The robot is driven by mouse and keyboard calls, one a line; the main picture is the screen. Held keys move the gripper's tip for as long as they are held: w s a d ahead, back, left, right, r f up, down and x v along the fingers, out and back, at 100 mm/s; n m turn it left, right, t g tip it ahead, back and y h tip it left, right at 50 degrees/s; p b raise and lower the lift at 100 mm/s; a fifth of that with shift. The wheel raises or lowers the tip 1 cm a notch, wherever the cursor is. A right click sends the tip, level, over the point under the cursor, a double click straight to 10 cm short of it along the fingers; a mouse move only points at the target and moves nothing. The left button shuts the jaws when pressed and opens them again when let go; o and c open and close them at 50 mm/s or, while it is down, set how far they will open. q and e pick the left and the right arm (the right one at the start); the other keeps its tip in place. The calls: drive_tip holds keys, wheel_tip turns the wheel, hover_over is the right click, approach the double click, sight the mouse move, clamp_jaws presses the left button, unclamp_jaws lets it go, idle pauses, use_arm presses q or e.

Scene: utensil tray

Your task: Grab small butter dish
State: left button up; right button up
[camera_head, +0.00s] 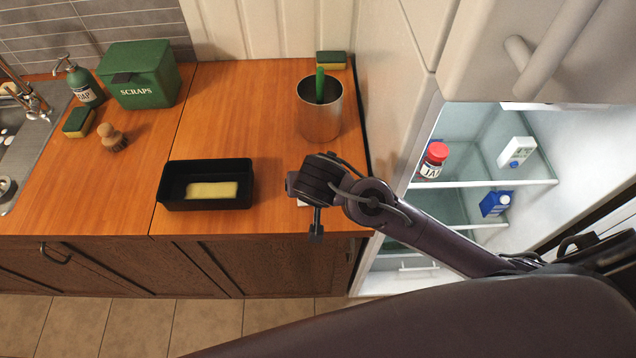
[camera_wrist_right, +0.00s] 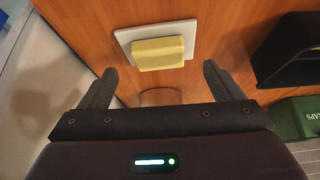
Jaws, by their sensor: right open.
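The small butter dish, a white square plate (camera_wrist_right: 122,37) with a yellow block of butter (camera_wrist_right: 158,54) on it, lies on the wooden counter in the right wrist view. My right gripper (camera_wrist_right: 159,72) is open, its two fingers apart on either side of the butter's line. The dish appears just beyond the fingertips, and nothing is held. In the head view my right gripper (camera_head: 304,207) is over the counter's front edge and hides nearly all of the dish; only a pale sliver shows beneath it. My left gripper is not in view.
A black tray (camera_head: 205,204) with a yellow slab stands left of my right gripper. A metal canister (camera_head: 320,120) stands behind it. A green scraps box (camera_head: 140,90) is at the back left. The open fridge (camera_head: 480,160) is at right. Counter between tray and canister is clear.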

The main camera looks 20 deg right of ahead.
drive_tip(key=p+x, duration=0.1)
drive_tip(key=x, duration=0.3)
drive_tip(key=shift+w+d+r, duration=0.1)
drive_tip(key=shift+w+d, duration=0.05)
drive_tip(key=shift+d, duration=0.05)
drive_tip(key=shift+w+f, duration=0.15)
drive_tip(key=shift+f, duration=0.1)
drive_tip(key=shift+c, duration=1.7)
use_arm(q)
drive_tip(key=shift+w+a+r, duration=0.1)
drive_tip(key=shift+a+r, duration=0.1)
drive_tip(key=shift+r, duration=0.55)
use_arm(e)
drive_tip(key=c, duration=0.9)
